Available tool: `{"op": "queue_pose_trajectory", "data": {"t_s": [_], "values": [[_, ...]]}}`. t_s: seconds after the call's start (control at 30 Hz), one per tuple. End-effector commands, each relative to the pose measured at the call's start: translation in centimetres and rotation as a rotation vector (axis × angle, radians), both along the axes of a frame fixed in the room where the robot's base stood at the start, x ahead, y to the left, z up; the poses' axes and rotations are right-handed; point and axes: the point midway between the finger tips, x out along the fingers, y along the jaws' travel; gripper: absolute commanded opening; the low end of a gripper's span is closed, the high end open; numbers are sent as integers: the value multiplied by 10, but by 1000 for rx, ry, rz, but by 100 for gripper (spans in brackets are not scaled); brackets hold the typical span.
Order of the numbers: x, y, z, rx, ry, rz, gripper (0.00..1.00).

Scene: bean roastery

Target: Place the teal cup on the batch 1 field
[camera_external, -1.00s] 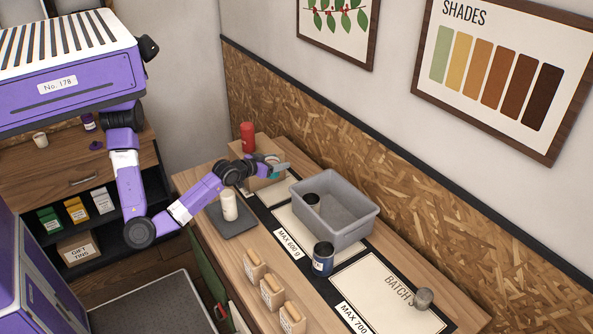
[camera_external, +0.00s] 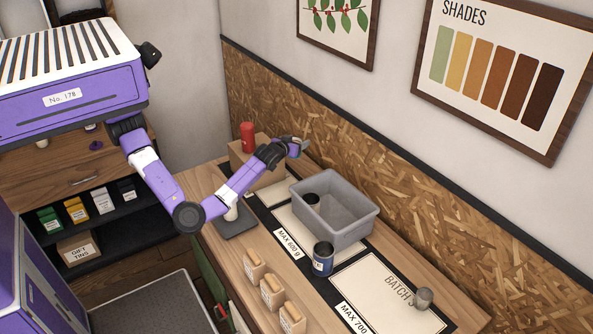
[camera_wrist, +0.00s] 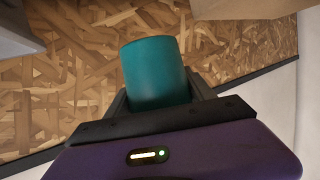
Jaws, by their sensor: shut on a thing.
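The teal cup (camera_wrist: 155,72) is held between the fingers of my gripper (camera_wrist: 160,95) in the wrist view, with the wood-chip wall panel behind it. In the external view my gripper (camera_external: 299,146) is raised above the back of the counter, near the wall and beyond the grey bin. The cup is hardly distinguishable there. No label reading batch 1 is legible. A pale field (camera_external: 290,232) marked MAX 600 g lies partly under the grey bin (camera_external: 345,238). A field with BATCH 3 lettering (camera_external: 375,300) lies nearer the front.
A dark cup stands in the grey bin. A blue tin (camera_external: 322,260) stands between the fields, and a grey round object (camera_external: 424,299) on the right one. A cardboard box (camera_external: 243,165), red canister (camera_external: 247,137) and several small bags (camera_external: 271,292) are on the counter.

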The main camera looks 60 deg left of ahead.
Motion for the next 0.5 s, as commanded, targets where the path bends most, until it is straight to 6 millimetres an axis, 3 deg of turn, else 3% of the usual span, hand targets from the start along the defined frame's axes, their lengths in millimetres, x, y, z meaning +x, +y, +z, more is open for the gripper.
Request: {"op": "queue_pose_trajectory", "data": {"t_s": [0.03,0.3,0.5], "values": [[0,0,-15,6,4,-3,19],[0,0,-81,4,3,-4,19],[0,-1,-114,1,2,-2,19]]}}
